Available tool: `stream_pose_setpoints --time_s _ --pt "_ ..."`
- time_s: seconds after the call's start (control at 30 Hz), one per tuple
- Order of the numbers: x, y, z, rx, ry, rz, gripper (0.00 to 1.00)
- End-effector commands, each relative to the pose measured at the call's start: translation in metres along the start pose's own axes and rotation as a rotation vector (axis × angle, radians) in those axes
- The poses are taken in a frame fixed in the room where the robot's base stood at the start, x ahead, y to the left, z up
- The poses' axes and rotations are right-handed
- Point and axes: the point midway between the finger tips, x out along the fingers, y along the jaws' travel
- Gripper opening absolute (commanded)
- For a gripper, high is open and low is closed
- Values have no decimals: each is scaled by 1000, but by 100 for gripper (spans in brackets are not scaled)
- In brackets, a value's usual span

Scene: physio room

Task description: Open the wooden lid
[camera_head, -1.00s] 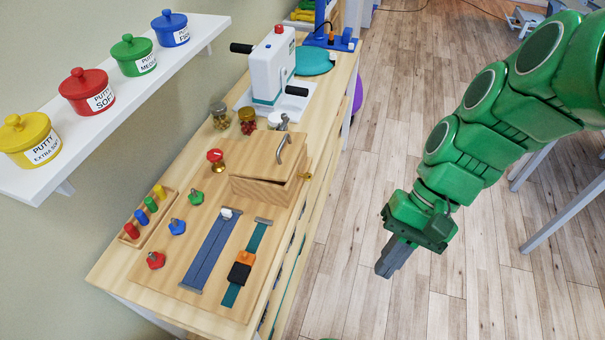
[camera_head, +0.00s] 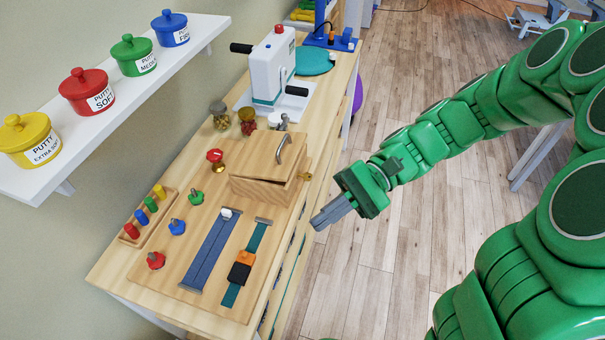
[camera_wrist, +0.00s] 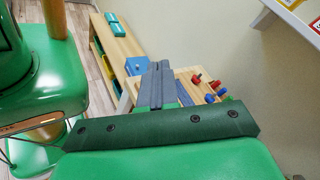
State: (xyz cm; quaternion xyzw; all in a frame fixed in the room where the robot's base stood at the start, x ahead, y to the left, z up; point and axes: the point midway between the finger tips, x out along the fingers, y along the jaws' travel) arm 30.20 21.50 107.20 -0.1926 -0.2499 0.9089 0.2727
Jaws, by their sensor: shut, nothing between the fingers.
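The wooden lid (camera_head: 268,157) tops a small wooden box (camera_head: 262,190) on the board on the bench. A curved metal handle (camera_head: 283,147) stands on the lid. A thin dark gap shows under the lid's front edge, and a brass piece (camera_head: 305,176) sits at the box's right corner. My gripper (camera_head: 315,225) is shut and empty, over the floor side just right of the bench, apart from the box and lower right of it in the picture. In the wrist view the closed grey fingers (camera_wrist: 156,82) point toward the bench; I cannot make out the lid there.
Jars (camera_head: 219,115) and a white crank device (camera_head: 272,70) stand behind the box. A shelf with putty pots (camera_head: 88,90) overhangs the left. Floor right of the bench is open.

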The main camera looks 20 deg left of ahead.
Motion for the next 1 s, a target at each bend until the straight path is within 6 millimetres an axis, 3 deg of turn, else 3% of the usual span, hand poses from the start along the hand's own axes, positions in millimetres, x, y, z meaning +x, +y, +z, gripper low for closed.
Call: stream_pose_setpoints --time_s 0.5,1.0 --pt "-18 -39 -56 73 -225 -302 0" --pt "-48 -49 -129 166 -377 -606 0"
